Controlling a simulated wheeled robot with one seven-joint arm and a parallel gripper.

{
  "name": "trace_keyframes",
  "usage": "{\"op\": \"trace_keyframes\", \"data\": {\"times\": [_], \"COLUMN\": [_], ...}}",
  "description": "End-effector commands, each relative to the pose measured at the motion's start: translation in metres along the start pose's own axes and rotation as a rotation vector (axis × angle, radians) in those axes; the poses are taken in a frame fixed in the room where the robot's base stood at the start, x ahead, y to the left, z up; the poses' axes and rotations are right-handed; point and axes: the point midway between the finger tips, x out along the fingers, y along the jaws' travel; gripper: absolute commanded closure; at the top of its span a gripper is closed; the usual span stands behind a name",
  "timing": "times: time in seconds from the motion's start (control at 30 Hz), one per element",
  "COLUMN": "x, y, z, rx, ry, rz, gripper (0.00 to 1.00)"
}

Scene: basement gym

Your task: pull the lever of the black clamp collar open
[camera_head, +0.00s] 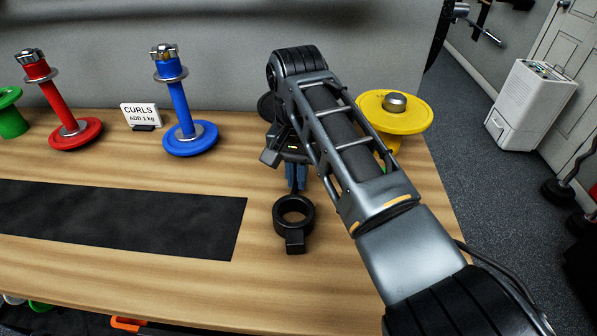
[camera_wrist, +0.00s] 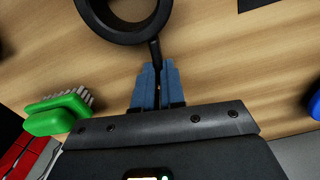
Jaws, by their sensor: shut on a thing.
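The black clamp collar (camera_head: 278,213) lies flat on the wooden bench, right of the dark mat. It is a ring with a small block on its near side. In the wrist view the collar (camera_wrist: 95,24) shows at the top, cut off by the frame edge. Its thin black lever (camera_wrist: 155,48) runs from the ring to my gripper (camera_wrist: 156,86). My gripper's blue fingers are shut on the lever's end. In the head view my gripper (camera_head: 296,182) is just beyond the ring, partly hidden by my arm. How far the lever is swung is hard to tell.
The black mat (camera_head: 120,220) lies left. Blue (camera_head: 190,138) and red (camera_head: 75,134) dumbbell stands and a "CURLS" card (camera_head: 141,116) stand behind. A yellow disc (camera_head: 410,122) is at the back right. A green brush (camera_wrist: 52,119) lies near my gripper in the wrist view.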

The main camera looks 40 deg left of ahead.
Motion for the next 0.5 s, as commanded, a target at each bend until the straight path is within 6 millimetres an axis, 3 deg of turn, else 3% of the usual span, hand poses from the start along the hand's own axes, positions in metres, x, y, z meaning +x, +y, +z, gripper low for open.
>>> {"op": "trace_keyframes", "data": {"times": [0.2, 0.5], "x": [-0.0011, 0.0], "y": [-0.0054, -0.0058], "z": [0.0009, 0.0005], "rx": [-0.139, -0.158], "ry": [-0.001, 0.0], "rz": [0.001, 0.0], "gripper": [1.0, 1.0]}}
